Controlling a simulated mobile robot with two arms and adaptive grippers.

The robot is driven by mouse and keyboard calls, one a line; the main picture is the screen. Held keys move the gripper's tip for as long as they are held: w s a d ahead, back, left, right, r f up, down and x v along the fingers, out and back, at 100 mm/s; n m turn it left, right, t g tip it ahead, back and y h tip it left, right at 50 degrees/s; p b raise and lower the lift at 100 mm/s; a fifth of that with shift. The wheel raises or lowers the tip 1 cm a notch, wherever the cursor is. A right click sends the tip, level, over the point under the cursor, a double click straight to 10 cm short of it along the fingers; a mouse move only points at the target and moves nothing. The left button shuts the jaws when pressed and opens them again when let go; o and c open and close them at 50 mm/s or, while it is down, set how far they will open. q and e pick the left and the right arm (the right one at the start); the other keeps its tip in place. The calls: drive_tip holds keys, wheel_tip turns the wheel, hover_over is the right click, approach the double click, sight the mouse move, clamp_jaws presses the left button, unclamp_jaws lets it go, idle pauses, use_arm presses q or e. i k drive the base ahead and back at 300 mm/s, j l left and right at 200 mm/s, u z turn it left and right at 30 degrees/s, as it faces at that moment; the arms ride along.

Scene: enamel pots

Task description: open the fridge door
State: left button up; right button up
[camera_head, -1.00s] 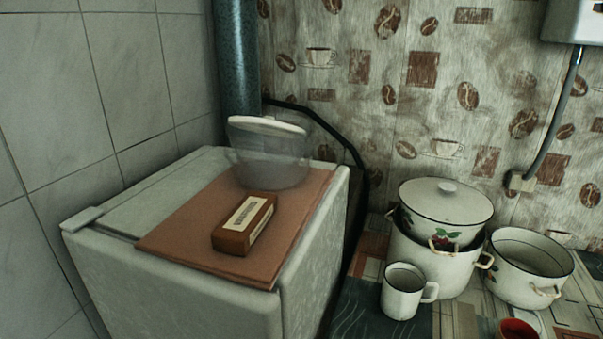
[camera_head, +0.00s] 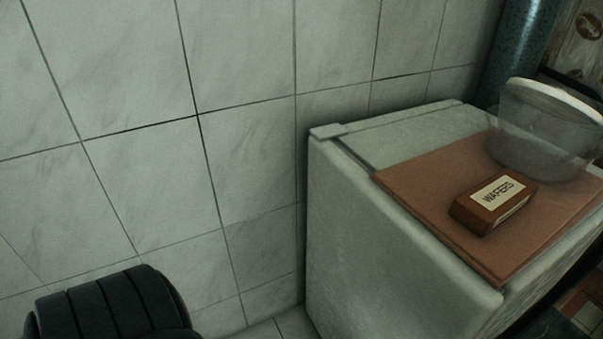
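The fridge (camera_head: 390,255) is a low, pale, worn box at the right of the head view, close to the tiled wall. Its near upright face shows and looks shut against the body; a seam and a small hinge-like cap (camera_head: 328,131) show at the top left corner. No handle is visible, and the lower part runs out of the picture. Neither of my grippers is in view; only a dark, ribbed part that seems to belong to my arm shows at the lower left, apart from the fridge.
On the fridge top lie a brown board (camera_head: 430,205), a wafers box (camera_head: 493,203) and a clear bowl with a white lid (camera_head: 545,125). A tiled wall (camera_head: 150,110) stands behind and to the left. A blue-grey pipe (camera_head: 515,50) rises at the back right.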

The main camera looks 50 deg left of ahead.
sight(374, 270)
drive_tip(key=u, duration=0.95)
